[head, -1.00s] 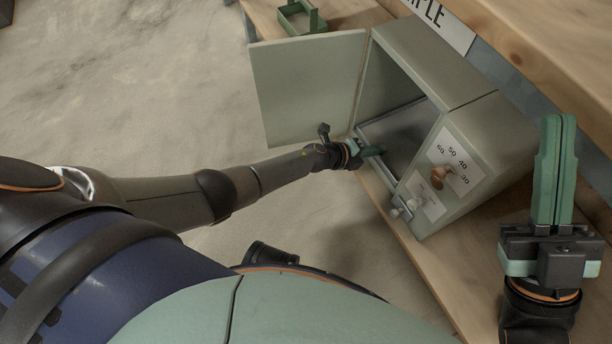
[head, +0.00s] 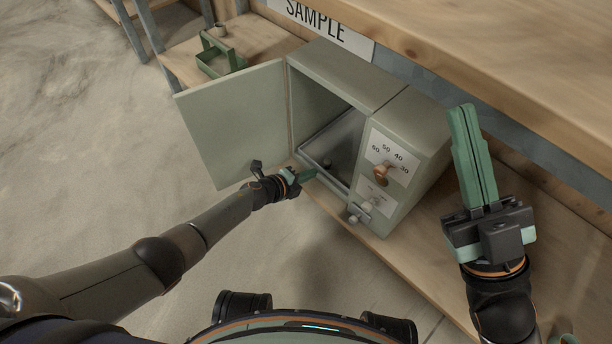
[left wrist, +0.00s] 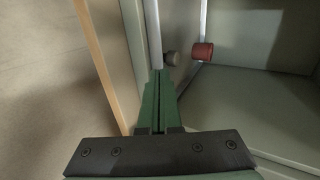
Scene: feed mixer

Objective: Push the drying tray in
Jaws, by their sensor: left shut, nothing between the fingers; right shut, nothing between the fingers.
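The drying tray (head: 344,140) is a grey metal tray low inside the open pale-green cabinet (head: 300,100). Its front rim lies near the cabinet mouth. My left gripper (head: 311,174) is shut and empty, with its green fingertips at the tray's front rim; I cannot tell whether they touch it. In the left wrist view, the shut fingers (left wrist: 158,88) point along a pale metal edge. My right gripper (head: 472,155) is shut and empty, raised right of the cabinet.
The cabinet door (head: 235,125) stands wide open to the left. A copper dial (head: 384,173) and small pale knobs (head: 355,215) are on the cabinet front. A green caddy (head: 220,58) stands on the wooden bench behind the door. A wooden ledge (head: 480,40) overhangs at the back right.

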